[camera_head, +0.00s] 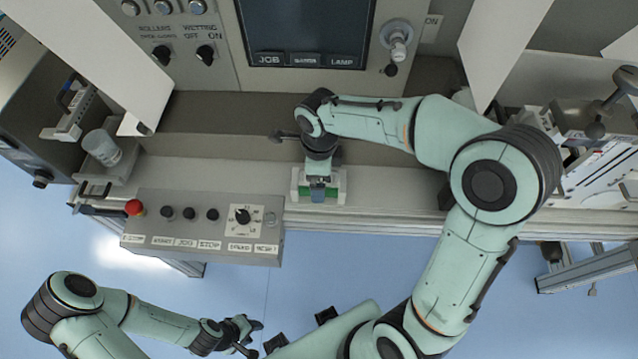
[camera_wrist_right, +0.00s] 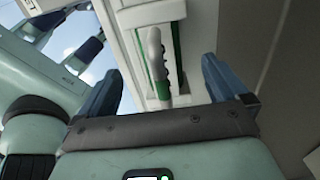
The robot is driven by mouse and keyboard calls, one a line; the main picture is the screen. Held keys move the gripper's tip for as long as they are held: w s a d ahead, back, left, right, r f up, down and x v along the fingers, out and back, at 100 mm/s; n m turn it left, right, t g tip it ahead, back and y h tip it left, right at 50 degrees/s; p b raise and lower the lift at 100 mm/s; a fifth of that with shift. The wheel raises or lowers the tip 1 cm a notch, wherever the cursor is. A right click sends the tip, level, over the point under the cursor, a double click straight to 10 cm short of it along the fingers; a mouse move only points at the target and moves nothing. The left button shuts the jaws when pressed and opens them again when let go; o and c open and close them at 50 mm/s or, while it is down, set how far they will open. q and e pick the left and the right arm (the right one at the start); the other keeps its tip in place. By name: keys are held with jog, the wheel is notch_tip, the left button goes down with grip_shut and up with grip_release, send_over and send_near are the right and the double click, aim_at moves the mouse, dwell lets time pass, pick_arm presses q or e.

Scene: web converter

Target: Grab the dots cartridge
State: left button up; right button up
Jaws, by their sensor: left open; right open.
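The dots cartridge appears to be the white and green block (camera_head: 334,190) on the machine's front ledge in the head view. In the right wrist view it is a white body with green strips (camera_wrist_right: 145,14) and a grey grip handle (camera_wrist_right: 155,52). My right gripper (camera_head: 318,189) is above it in the head view. In the wrist view its open dark blue fingers (camera_wrist_right: 162,78) stand on either side of the handle, apart from it. Contact below the wrist is hidden. My left gripper (camera_head: 248,334) is open and empty at the bottom, away from the machine.
A control box (camera_head: 200,225) with a red button (camera_head: 134,208) and knobs stands left of the cartridge. A clear cup (camera_head: 102,148) is on the far left. A dark screen (camera_head: 305,32) is behind. Metal rails (camera_head: 600,150) are at the right. The blue floor is open in front.

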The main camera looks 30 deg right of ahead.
jog(key=f, duration=0.2)
jog(key=shift+w+f, duration=0.2)
jog(key=shift+f, duration=0.2)
jog(key=shift+r, duration=0.1)
jog(key=c, duration=1.4)
